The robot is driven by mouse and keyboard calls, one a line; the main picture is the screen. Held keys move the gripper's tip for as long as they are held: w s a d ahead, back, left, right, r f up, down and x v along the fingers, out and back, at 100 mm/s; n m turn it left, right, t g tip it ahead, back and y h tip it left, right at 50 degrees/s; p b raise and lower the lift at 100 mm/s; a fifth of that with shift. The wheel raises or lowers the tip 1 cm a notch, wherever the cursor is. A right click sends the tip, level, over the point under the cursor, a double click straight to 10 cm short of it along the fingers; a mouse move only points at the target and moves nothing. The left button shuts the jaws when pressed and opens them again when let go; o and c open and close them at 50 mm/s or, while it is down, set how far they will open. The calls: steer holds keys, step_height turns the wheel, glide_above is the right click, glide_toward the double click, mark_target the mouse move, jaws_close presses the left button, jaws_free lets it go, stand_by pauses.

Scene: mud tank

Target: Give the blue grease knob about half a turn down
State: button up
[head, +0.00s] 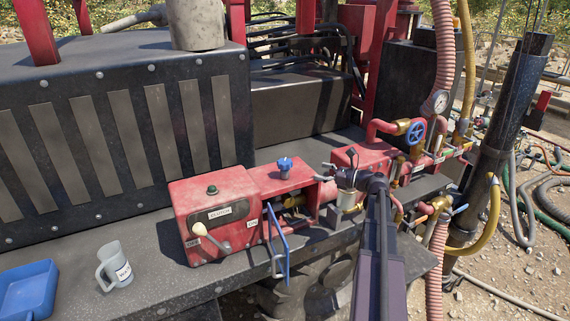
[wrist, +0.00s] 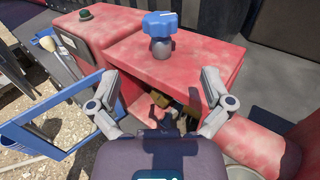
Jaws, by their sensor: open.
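The blue grease knob (head: 285,163) stands upright on a short grey stem on top of a red housing (head: 289,185). In the wrist view the knob (wrist: 160,24) sits near the top middle, with a white line on its top. My gripper (head: 322,172) is just right of the knob in the head view. In the wrist view its two fingers (wrist: 158,76) are spread wide and empty, below the knob in the picture and apart from it. The knob is in plain sight in both views.
A blue bar guard (head: 280,247) stands at the housing's front, left of my gripper in the wrist view (wrist: 52,118). A red clutch box (head: 213,212) with a lever adjoins at left. A mug (head: 115,266) and blue tray (head: 29,289) stand on the deck. Red pipes run right.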

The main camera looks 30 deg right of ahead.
mark_target(291, 164)
steer(key=x, duration=1.3)
steer(key=c, duration=1.1)
